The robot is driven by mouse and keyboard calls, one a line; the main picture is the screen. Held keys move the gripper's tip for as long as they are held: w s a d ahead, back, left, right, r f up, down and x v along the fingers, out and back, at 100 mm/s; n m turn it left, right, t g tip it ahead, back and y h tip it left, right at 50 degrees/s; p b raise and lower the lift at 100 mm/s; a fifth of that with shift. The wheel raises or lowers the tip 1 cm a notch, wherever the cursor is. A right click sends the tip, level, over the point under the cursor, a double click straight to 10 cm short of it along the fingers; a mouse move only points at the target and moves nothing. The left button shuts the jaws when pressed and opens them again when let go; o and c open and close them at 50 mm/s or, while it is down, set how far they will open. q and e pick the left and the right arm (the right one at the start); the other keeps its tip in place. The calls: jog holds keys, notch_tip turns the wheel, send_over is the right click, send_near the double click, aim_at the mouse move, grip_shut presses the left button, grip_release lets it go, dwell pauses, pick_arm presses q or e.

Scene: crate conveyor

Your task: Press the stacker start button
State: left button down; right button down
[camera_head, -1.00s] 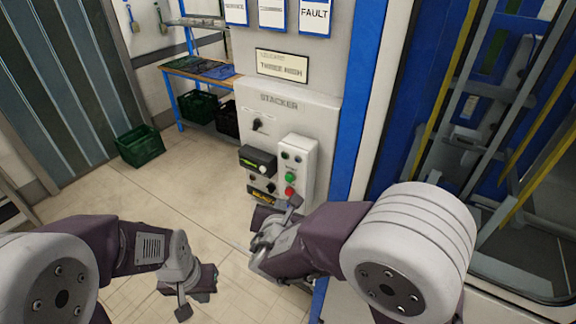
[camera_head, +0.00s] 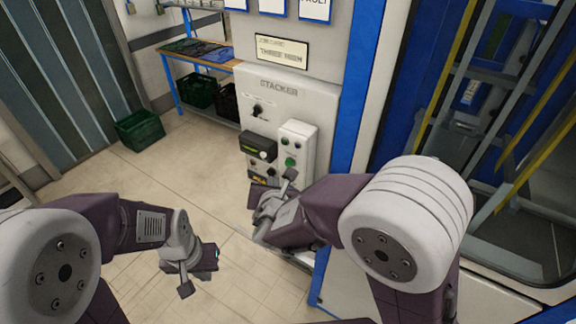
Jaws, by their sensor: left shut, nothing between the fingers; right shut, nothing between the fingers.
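The stacker panel (camera_head: 318,100) is a pale cabinet face marked STACKER. A light grey button box (camera_head: 306,137) sticks out at its right side and bears a green button (camera_head: 289,162). A red button seen earlier below the green one is hidden behind my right gripper. My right gripper (camera_head: 289,176) is shut and empty, and it overlaps the lower part of the box in the picture; I cannot tell whether it touches. My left gripper (camera_head: 200,276) is shut and empty, low over the floor and well left of the panel.
A black rotary switch (camera_head: 258,110) and a dark display unit (camera_head: 258,147) sit left of the button box. A green crate (camera_head: 139,131) stands on the floor at the back left. A blue-framed glazed machine is at the right. The floor between is clear.

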aim_at(289, 164)
jog(key=shift+w+d+b, duration=0.35)
jog(key=shift+w+d, duration=0.3)
jog(key=shift+w, duration=0.25)
jog(key=shift+w+d+b, duration=0.3)
jog(key=shift+w+d, duration=0.35)
jog(key=shift+w, duration=0.25)
dwell(0.6)
jog(key=shift+w+d+b, duration=0.25)
jog(key=shift+w+b, duration=0.1)
